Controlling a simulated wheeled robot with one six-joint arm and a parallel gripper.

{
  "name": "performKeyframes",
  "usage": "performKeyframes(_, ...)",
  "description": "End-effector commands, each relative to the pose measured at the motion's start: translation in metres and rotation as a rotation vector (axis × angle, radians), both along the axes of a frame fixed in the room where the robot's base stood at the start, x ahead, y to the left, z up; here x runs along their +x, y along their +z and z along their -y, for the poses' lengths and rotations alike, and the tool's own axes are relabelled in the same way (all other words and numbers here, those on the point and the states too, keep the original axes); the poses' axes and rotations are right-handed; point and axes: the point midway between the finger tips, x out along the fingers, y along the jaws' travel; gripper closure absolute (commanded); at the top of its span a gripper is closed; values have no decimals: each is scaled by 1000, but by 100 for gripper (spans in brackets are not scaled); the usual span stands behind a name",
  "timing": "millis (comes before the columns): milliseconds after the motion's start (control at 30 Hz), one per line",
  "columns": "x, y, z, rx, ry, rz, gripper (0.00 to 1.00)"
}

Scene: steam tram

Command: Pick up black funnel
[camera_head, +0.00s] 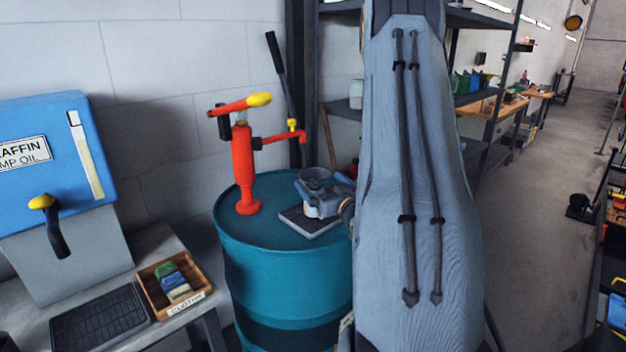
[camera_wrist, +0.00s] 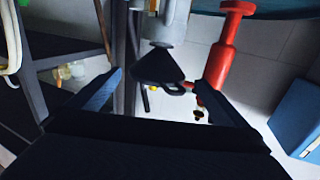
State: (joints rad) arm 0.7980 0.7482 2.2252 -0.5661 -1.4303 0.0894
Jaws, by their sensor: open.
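The black funnel (camera_wrist: 158,66) shows in the wrist view as a dark cone with a small loop handle, its wide end toward the bottom of this upside-down picture. My gripper (camera_wrist: 160,79) is open. The funnel appears between its fingers in the wrist view, but I cannot tell how far beyond the tips it is.
At the left are a blue oil cabinet (camera_head: 55,180) and a wooden cloth tray (camera_head: 190,300) on a bench. Shelving (camera_head: 480,135) stands behind my arm; the floor at right is open.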

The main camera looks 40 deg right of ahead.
Motion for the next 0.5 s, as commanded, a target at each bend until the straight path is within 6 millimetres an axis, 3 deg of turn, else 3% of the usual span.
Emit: performKeyframes(500, 53, 1, 17, 0, 0, -2, 2)
